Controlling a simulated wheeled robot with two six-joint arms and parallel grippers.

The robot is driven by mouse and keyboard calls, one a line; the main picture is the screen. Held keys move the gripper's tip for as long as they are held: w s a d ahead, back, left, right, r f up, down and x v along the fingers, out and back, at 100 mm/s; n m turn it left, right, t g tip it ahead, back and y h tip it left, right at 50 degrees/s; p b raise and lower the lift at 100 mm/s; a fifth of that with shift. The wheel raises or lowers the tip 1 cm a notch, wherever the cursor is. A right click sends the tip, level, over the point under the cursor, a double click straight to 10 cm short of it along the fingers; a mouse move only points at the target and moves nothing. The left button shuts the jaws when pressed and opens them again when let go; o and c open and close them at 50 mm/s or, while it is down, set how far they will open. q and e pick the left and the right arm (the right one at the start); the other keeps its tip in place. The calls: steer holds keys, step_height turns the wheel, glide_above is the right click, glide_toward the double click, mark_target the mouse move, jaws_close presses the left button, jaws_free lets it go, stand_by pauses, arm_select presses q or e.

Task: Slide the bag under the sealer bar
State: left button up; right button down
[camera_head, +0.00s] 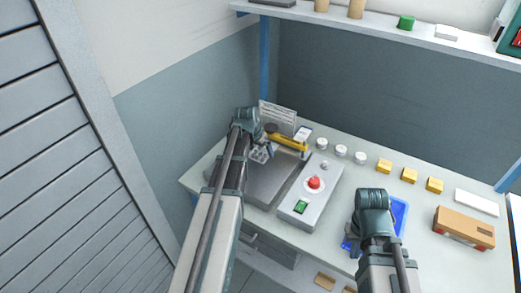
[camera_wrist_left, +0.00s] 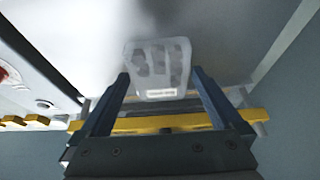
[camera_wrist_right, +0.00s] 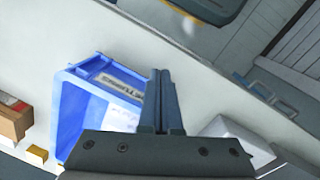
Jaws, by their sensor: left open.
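The clear bag (camera_wrist_left: 158,68) with grey pieces inside lies on the steel plate, framed by the spread fingers of my left gripper (camera_wrist_left: 161,74). Whether the fingers touch it I cannot tell. In the head view the bag (camera_head: 259,154) shows beside my left wrist, just left of the yellow sealer bar (camera_head: 288,142). The bar also crosses the left wrist view (camera_wrist_left: 160,123), behind the fingers. My left gripper is open. My right gripper (camera_wrist_right: 160,72) is shut with nothing between its fingers, above the bench near the blue bin (camera_wrist_right: 68,118).
A control box (camera_head: 311,190) with a red button and green switch stands right of the plate. White round pots (camera_head: 341,150), yellow blocks (camera_head: 409,175) and a brown carton (camera_head: 464,228) stand along the bench. A shelf (camera_head: 400,40) runs above.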

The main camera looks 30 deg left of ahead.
arm_select(q)
steer(key=p+v, duration=1.2)
steer(key=v, duration=0.1)
steer(key=shift+r, duration=0.3)
steer(key=s+d+f+m+g, duration=0.1)
steer(key=s+d, duration=0.5)
steer(key=d, duration=0.4)
steer(key=s+d+f+m+g+y, duration=0.1)
steer(key=s+d+g, duration=0.1)
steer(key=s+d, duration=0.4)
steer(key=s+d+f+g+b, duration=0.1)
steer(key=s+d, duration=0.6)
steer(key=d, duration=0.7)
steer(key=shift+d+m+g+y, duration=0.15)
steer(key=shift+m+g+y, duration=0.25)
steer(key=shift+g, duration=0.1)
